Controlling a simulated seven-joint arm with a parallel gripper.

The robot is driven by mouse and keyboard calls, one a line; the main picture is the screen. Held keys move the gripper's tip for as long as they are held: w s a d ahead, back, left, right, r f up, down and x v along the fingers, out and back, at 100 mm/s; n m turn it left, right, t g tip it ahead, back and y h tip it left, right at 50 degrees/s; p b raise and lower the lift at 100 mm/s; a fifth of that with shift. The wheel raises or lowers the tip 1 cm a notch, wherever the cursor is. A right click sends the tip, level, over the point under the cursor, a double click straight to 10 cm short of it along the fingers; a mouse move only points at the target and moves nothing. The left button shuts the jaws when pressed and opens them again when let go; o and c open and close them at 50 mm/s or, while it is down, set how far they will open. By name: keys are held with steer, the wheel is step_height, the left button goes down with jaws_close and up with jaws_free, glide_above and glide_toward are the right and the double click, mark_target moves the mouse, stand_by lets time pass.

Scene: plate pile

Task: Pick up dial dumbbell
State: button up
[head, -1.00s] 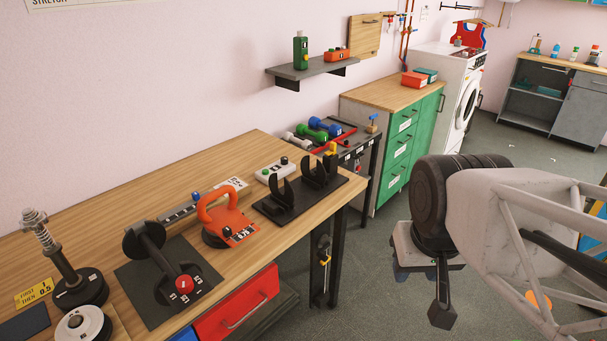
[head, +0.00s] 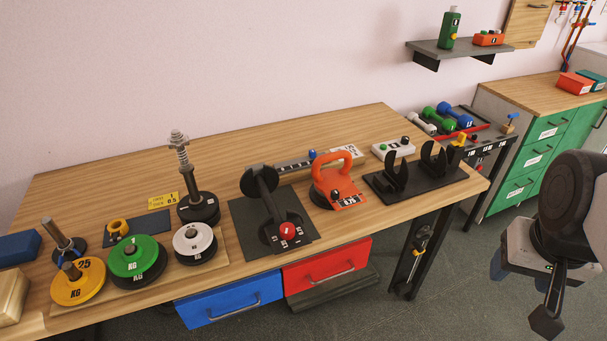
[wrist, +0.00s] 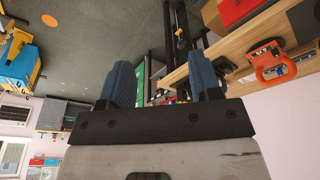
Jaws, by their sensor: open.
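The dial dumbbell (head: 264,204) is black, with a round head at each end and a red dial with white marks on its near end. It lies on a dark mat (head: 242,226) in the middle of the wooden bench in the head view. My gripper (head: 522,276) is at the right of the head view, over the floor, well apart from the dumbbell. Its two blue fingers stand wide apart and empty in the wrist view (wrist: 162,82). I cannot make out the dumbbell clearly in the wrist view.
An orange kettlebell (head: 333,175) and a black two-fork cradle (head: 420,182) stand on the bench right of the dumbbell. White (head: 194,243), green (head: 138,252) and yellow (head: 78,282) weight plates and a spring post (head: 187,175) stand left. Drawers (head: 325,266) are below the front edge.

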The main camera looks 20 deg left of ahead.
steer(key=w+a+n, duration=0.2)
steer(key=w+a, duration=0.7)
steer(key=w, duration=0.1)
steer(key=n+h, duration=0.1)
steer(key=n, duration=0.6)
glide_above(269, 203)
steer(key=shift+g, duration=0.4)
steer(key=f, duration=1.5)
steer(key=shift+s+a, duration=0.2)
steer(key=shift+s, duration=0.1)
steer(key=shift+a+f, duration=0.15)
steer(key=shift+a, duration=0.05)
steer(key=shift+w+d+f, duration=0.1)
steer(key=shift+d+f, duration=0.1)
steer(key=shift+f, duration=1.1)
